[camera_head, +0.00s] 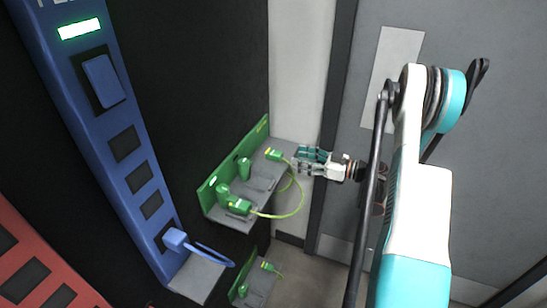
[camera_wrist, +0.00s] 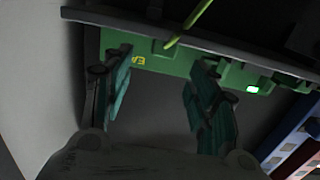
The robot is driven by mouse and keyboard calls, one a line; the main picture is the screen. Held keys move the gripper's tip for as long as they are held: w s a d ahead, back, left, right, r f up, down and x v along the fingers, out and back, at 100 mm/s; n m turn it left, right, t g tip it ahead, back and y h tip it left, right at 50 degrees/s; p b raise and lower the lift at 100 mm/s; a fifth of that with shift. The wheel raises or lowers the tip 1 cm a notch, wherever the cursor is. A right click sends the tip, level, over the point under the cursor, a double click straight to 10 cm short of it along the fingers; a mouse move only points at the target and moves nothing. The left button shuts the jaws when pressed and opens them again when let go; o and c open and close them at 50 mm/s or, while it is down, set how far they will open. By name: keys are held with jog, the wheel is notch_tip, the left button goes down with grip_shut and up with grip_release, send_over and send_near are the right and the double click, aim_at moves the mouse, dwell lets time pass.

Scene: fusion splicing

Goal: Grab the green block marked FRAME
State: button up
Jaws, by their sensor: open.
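Several green blocks are on a grey shelf in the head view, and their markings are too small to read, so I cannot tell which is marked FRAME. One block (camera_head: 274,154) at the shelf's right end has a yellow-green cable. Others stand further left: an upright one (camera_head: 243,169), another upright one (camera_head: 222,196) and a low one (camera_head: 239,206). My gripper (camera_head: 301,159) is open and empty, just right of the cabled block. In the wrist view my gripper (camera_wrist: 160,72) has its fingers spread before a green surface; a cable crosses above.
A green back panel (camera_head: 212,180) rises behind the grey shelf (camera_head: 228,216). The yellow-green cable (camera_head: 298,203) loops in front. A blue panel (camera_head: 112,130) with a blue cabled plug (camera_head: 175,239) and a red panel (camera_head: 30,262) stand left. A lower green unit (camera_head: 240,288) sits below.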

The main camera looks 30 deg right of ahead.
aim_at(274, 152)
jog(key=b+x, duration=0.1)
jog(key=x, duration=0.4)
jog(key=shift+w+a, duration=0.1)
jog(key=shift+w, duration=0.1)
jog(key=b+x, duration=0.1)
jog(key=x, duration=0.1)
jog(key=b+x, duration=0.1)
jog(key=x, duration=0.1)
jog(key=shift+a, duration=0.5)
jog(key=shift+w+a, duration=0.1)
jog(key=shift+w, duration=0.2)
jog(key=shift+r, duration=0.1)
jog(key=c, duration=1.2)
